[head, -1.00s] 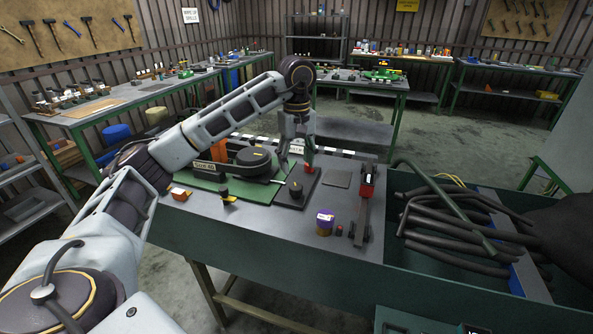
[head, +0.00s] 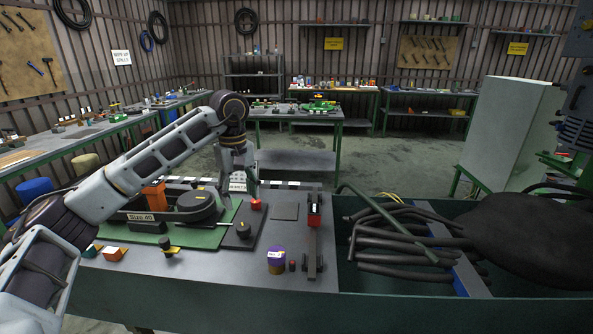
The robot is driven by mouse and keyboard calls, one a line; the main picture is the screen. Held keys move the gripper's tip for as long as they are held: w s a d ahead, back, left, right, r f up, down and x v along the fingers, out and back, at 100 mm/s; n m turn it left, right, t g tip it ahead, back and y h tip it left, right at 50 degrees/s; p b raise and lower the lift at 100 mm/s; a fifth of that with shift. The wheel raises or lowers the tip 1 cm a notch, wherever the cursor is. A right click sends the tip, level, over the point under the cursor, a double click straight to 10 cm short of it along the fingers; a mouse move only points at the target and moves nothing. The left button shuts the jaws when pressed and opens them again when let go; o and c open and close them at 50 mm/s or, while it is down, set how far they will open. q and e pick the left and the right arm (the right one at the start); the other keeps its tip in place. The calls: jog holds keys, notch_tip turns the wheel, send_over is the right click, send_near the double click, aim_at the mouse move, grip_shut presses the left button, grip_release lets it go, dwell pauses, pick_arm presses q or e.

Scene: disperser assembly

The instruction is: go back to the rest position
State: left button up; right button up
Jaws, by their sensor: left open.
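My left arm comes in from the left, and its gripper (head: 239,188) points down over the back of the workbench, with its fingers apart and nothing seen between them. Under and beside it is the disperser assembly: a black round disc (head: 197,206) on a green mat (head: 203,238), with a "Size 40" label (head: 141,217) and an orange block (head: 154,193) to its left. A black square plate with a knob (head: 243,230) lies to the right of the mat. A small red part (head: 256,204) sits just right of the fingertips. My right gripper is not in view.
The workbench (head: 200,275) also holds a purple-and-yellow can (head: 276,260), a red-and-grey tool (head: 314,235) and small yellow-based parts. A green bin (head: 345,225) with black hoses (head: 400,250) and a large dark round item (head: 530,240) is at right. Open floor lies behind.

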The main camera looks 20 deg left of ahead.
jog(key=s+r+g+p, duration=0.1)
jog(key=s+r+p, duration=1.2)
jog(key=p, duration=0.8)
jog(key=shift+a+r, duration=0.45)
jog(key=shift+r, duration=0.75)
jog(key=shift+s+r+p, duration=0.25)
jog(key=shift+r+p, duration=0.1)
jog(key=shift+p, duration=0.2)
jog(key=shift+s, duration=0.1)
